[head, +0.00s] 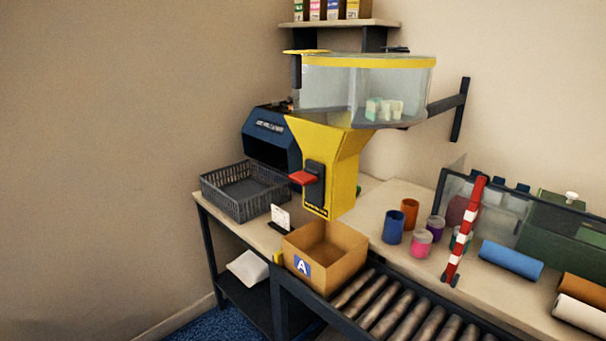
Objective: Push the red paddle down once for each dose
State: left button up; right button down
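The red paddle (303,178) sticks out to the left from a dark slotted plate on the front of the yellow dispenser (330,150). It looks about level. Above the chute is a clear round hopper (330,84) with a yellow rim, holding a few pale green and white blocks (384,109). Below the spout stands an open cardboard carton (346,268) marked with a blue "A" label (302,265). Its visible inside looks empty, though the bottom is partly hidden. Neither of my grippers is in view.
A dark basket (244,190) and a small white card (281,217) stand left of the carton. A roller conveyor (395,312) runs to its right. Several coloured cups (393,227), a red-and-white striped post (465,230) and a blue roll (511,260) occupy the right bench.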

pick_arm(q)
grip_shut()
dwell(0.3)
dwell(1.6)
